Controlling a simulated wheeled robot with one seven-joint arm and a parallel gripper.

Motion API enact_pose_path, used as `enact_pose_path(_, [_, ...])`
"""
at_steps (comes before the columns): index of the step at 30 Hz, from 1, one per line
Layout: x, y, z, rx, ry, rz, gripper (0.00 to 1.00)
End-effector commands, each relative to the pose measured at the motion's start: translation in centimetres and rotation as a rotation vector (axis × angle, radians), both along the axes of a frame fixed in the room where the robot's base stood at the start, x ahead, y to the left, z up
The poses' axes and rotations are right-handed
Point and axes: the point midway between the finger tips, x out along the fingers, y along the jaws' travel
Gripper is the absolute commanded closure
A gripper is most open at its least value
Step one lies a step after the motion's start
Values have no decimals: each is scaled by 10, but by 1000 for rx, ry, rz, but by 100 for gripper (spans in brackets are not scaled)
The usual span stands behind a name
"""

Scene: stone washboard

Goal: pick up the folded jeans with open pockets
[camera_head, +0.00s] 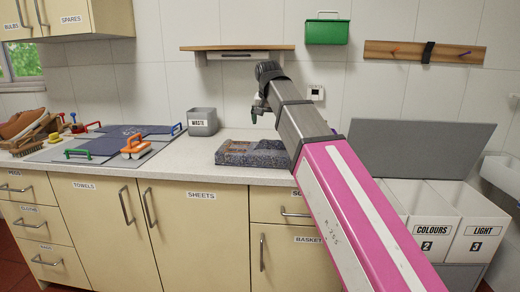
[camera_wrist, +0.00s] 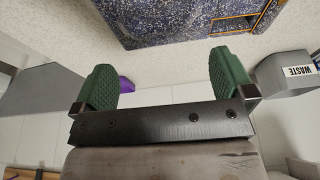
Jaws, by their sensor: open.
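I cannot make out whether a pocket gapes. My gripper (camera_wrist: 165,82) is open and empty, its green pads wide apart, with the jeans beyond the fingertips and no contact seen. In the head view my gripper (camera_head: 256,112) is small, above the jeans and near the wall.
A grey waste bin (camera_head: 203,122) stands left of the jeans. A shelf (camera_head: 238,48) hangs on the wall above. White laundry bins (camera_head: 432,225) with a raised grey lid (camera_head: 425,150) are at right.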

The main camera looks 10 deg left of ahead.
Motion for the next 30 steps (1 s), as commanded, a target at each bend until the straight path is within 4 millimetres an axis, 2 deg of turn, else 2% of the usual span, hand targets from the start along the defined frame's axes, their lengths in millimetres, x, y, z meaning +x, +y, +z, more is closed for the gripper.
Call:
enact_pose_path(8, [2, 0, -9, 0, 1, 0, 0])
enact_pose_path(17, [14, 0, -47, 0, 1, 0, 0])
enact_pose_path(25, [20, 0, -60, 0, 1, 0, 0])
enact_pose_path(30, [27, -3, -79, 0, 2, 0, 0])
